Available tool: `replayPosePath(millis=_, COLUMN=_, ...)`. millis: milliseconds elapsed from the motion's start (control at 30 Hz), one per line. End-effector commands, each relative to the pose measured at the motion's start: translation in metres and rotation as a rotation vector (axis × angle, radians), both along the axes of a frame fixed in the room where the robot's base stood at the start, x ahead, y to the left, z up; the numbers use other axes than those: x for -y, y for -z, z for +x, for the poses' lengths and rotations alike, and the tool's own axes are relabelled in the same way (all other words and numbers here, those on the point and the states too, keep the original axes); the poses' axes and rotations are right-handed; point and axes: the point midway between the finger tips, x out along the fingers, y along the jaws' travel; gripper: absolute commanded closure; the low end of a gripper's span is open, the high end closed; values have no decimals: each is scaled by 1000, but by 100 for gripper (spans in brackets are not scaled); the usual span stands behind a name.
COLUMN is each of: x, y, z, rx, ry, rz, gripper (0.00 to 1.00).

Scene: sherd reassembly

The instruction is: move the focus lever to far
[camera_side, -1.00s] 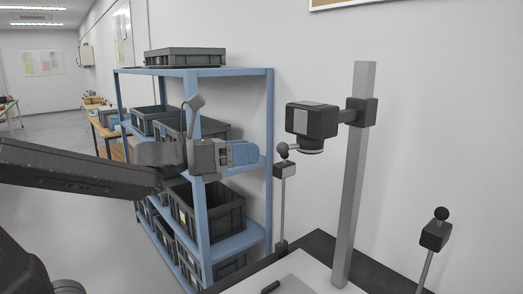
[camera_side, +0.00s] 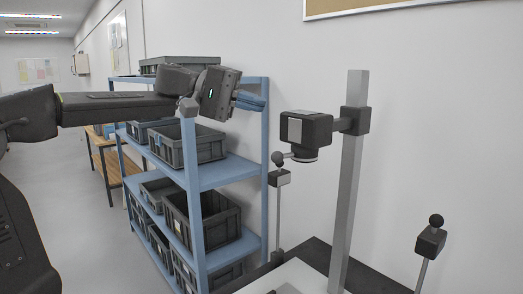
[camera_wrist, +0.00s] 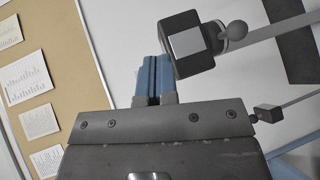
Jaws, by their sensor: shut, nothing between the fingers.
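The camera head (camera_side: 306,130) is a dark box with a grey panel, held on an upright column, with a round lens (camera_side: 304,155) underneath. The focus lever (camera_side: 278,157), a short rod with a dark ball knob, sticks out left from the lens in the side view. In the wrist view the camera head (camera_wrist: 187,45) is ahead of the fingers, and the knob (camera_wrist: 237,30) shows beyond the lens. My gripper (camera_side: 262,103) has blue fingers, shut and empty, left of and above the camera head, apart from it. The fingers also show in the wrist view (camera_wrist: 153,62). Any far mark is not readable.
The grey column (camera_side: 349,190) rises right of the camera head. Lamp stands are at left (camera_side: 279,178) and right (camera_side: 431,241); the left one is just below the knob. A blue shelf (camera_side: 215,172) with dark crates stands behind my arm. A pinboard (camera_wrist: 60,60) hangs on the wall.

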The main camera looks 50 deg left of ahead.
Motion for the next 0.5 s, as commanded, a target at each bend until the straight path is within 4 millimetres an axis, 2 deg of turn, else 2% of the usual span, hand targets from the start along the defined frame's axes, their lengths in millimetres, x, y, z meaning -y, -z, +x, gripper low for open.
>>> replayPosePath(millis=33, x=-15, y=2, z=3, rx=55, ry=58, rz=166, gripper=100)
replayPosePath(millis=100, x=-33, y=9, z=3, rx=109, ry=155, rz=379, gripper=100)
replayPosePath(millis=200, x=-60, y=19, z=-1, rx=144, ry=279, rz=617, gripper=100)
replayPosePath(millis=333, x=-87, y=27, z=-7, rx=149, ry=394, rz=797, gripper=100)
replayPosePath(millis=500, x=-97, y=33, z=-9, rx=147, ry=450, rz=869, gripper=100)
